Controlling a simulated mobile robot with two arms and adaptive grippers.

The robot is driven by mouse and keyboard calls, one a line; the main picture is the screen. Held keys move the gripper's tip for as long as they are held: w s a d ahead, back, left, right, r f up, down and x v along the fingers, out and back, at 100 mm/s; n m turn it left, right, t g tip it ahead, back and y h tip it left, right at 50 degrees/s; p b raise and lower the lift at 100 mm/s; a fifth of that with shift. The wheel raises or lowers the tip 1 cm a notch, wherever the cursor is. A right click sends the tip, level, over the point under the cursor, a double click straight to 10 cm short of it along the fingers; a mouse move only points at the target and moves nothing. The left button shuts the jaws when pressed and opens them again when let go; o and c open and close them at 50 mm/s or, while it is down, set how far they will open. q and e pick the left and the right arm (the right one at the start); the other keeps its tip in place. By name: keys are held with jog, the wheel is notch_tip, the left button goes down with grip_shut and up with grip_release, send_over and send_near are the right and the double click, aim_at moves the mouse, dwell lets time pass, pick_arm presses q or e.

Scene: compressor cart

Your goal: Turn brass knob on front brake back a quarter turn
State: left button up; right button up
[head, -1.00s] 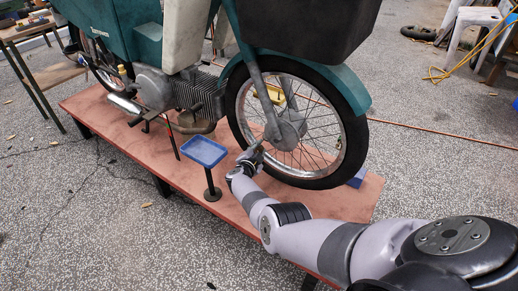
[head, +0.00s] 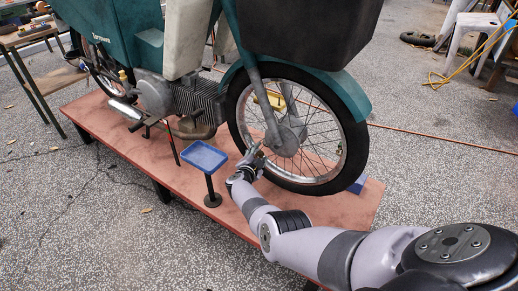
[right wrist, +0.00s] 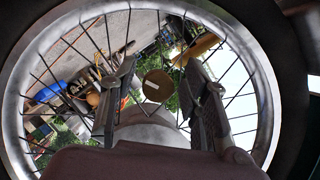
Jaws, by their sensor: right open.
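The front brake (head: 287,138) is the grey hub drum in the middle of the spoked front wheel (head: 357,150). In the right wrist view the brass knob (right wrist: 157,85) is a brownish disc with a pale mark across its face. My right gripper (head: 254,158) is low in front of the wheel, beside the hub. In the right wrist view the open right gripper (right wrist: 161,70) has one finger on each side of the knob, with gaps showing. The knob cannot be made out in the head view. My left gripper is out of view.
The motorbike stands on a reddish platform (head: 325,208). A blue tray (head: 204,156) on a post stands left of my right gripper. A blue block (head: 357,184) lies by the tyre. Wheel spokes are close around the fingers.

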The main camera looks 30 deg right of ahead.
aim_at(259, 152)
jog(key=shift+a+r, duration=0.1)
jog(key=shift+r, duration=0.5)
notch_tip(259, 152, up, 8)
jog(key=shift+r, duration=0.25)
jog(key=shift+r, duration=0.1)
